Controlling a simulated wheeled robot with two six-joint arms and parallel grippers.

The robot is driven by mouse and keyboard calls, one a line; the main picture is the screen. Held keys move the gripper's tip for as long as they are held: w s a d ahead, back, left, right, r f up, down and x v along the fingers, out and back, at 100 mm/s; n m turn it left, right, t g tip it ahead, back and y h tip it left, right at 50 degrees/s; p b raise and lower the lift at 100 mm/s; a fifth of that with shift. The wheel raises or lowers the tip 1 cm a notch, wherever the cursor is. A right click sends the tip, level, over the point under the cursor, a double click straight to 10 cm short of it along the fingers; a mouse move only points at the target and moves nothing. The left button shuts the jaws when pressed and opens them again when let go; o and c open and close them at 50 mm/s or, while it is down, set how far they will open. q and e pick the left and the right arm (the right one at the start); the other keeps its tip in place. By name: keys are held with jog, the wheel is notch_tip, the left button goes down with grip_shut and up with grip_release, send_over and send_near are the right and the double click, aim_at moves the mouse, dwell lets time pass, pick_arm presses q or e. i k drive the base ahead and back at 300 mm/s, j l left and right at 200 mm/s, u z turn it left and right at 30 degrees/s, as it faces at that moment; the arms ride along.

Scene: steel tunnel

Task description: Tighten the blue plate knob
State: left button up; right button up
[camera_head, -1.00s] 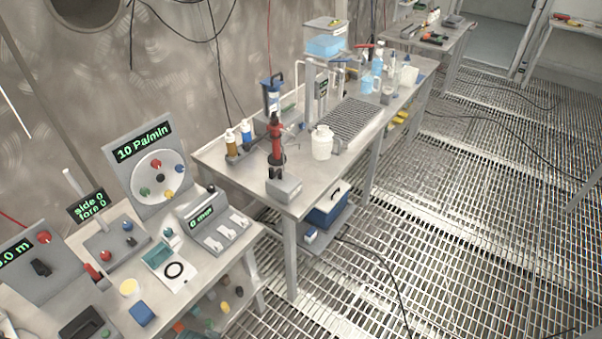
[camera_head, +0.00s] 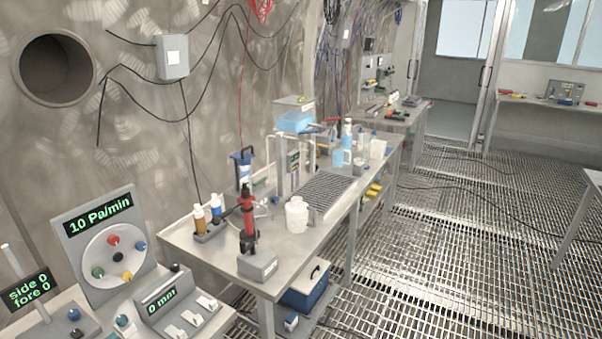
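The round grey plate (camera_head: 98,247) is on the front of an upright grey panel at the lower left, under a display (camera_head: 100,213) reading "10 Pa/min". The blue plate knob (camera_head: 139,247) is at the plate's right side. A red knob (camera_head: 113,240), a green knob (camera_head: 98,272), a yellow knob (camera_head: 127,277) and a black centre knob (camera_head: 118,257) are also on the plate. How tight the blue knob is cannot be told. Neither of my grippers is in view.
A switch box (camera_head: 178,305) reading "0 mm" stands right of the panel. Beyond it a long steel bench (camera_head: 205,257) holds a red-and-black tool (camera_head: 248,220), a white jar (camera_head: 297,216) and bottles. The grated floor (camera_head: 445,240) to the right is mostly clear.

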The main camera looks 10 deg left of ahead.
aim_at(140, 246)
jog(key=u, duration=1.45)
